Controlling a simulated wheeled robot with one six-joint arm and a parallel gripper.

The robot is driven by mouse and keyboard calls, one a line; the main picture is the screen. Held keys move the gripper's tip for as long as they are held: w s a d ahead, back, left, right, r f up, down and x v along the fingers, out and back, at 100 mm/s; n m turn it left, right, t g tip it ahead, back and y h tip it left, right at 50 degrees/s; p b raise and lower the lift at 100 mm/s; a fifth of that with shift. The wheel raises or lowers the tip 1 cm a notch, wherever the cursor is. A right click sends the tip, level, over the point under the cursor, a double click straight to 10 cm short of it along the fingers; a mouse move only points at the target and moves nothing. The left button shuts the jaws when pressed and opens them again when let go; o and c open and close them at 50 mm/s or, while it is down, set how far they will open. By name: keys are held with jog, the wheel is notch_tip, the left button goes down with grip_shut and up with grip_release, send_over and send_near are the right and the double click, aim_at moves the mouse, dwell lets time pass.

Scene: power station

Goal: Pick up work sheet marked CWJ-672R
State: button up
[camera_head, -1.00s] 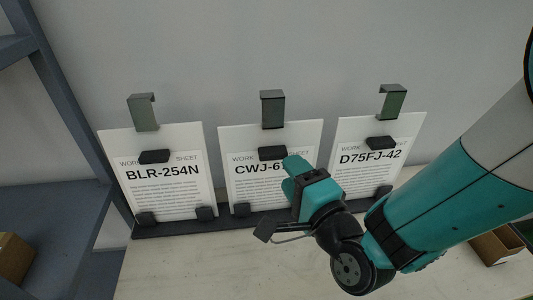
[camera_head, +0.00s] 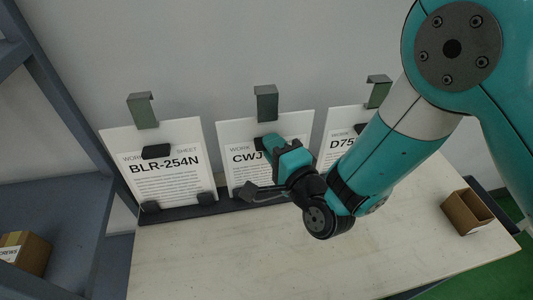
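The work sheet marked CWJ (camera_head: 238,168) stands upright in the middle of a row of three, its remaining marking hidden behind my arm. A green-grey hook (camera_head: 266,103) rises at its top edge. The BLR-254N sheet (camera_head: 165,185) stands to its left. The D75 sheet (camera_head: 340,130) stands to its right, partly covered by my arm. My gripper (camera_head: 262,188) is in front of the lower part of the CWJ sheet.
The sheets stand in a dark rack (camera_head: 170,214) at the back of a pale table (camera_head: 240,255), against a grey wall. An open cardboard box (camera_head: 466,212) is on the right. Blue-grey shelving (camera_head: 65,215) with a box stands left. The table's front is clear.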

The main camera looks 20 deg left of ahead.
grip_shut()
